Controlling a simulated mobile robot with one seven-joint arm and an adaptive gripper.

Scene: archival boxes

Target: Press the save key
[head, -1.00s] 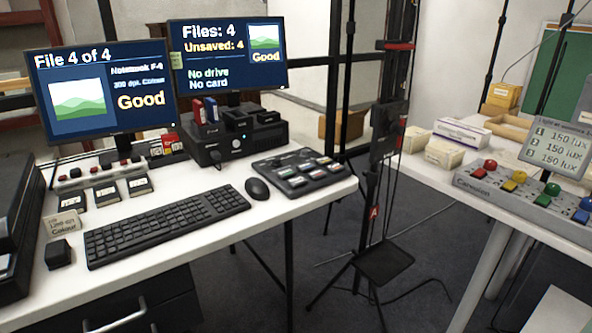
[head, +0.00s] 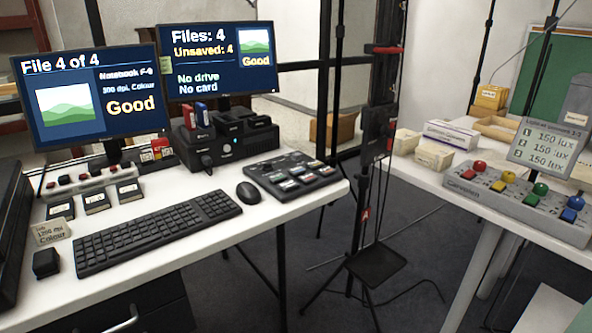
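A dark key panel (head: 292,176) lies on the white desk to the right of the mouse. It has several keys with white, green and red caps; their labels are too small to read, so I cannot tell which one is the save key. The right monitor (head: 219,62) reads "Files: 4", "Unsaved: 4", "No drive", "No card" and "Good". The left monitor (head: 89,98) reads "File 4 of 4" and "Good". My gripper is not in view.
A dark stand (head: 375,265) rises between the desk and the right-hand table, which carries a light control box (head: 515,205).

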